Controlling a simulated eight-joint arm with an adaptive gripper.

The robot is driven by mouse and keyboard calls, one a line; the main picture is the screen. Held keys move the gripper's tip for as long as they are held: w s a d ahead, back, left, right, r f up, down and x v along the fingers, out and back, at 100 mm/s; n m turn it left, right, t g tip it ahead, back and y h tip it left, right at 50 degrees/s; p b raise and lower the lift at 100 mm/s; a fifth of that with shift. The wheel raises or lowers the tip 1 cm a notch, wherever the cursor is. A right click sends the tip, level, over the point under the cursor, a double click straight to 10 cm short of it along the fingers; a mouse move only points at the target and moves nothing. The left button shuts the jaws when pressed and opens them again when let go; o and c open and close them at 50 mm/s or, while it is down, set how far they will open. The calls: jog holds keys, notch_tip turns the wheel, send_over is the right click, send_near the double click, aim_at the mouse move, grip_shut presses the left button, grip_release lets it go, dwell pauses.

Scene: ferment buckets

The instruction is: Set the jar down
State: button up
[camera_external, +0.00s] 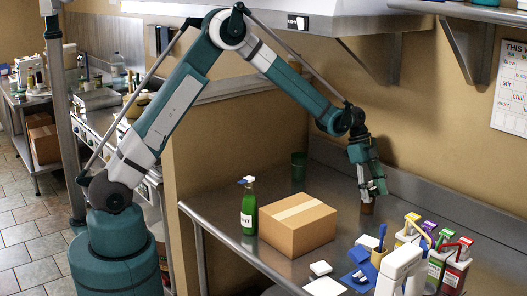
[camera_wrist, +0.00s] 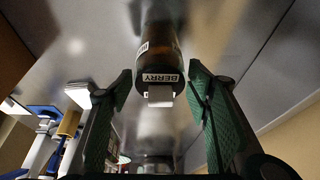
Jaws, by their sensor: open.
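A small brown jar (camera_external: 367,206) stands on the steel table below my gripper (camera_external: 370,188) in the external view. In the wrist view the dark jar (camera_wrist: 160,52) carries a white label reading "BERRY" and a pale tab below the label. My gripper's two green-padded fingers (camera_wrist: 160,105) are spread on either side of the jar's near end, with a gap showing at each side. The gripper is open and holds nothing.
A green cup (camera_external: 298,167) is at the back.

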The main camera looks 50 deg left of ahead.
aim_at(371, 182)
jog(key=shift+v, duration=3)
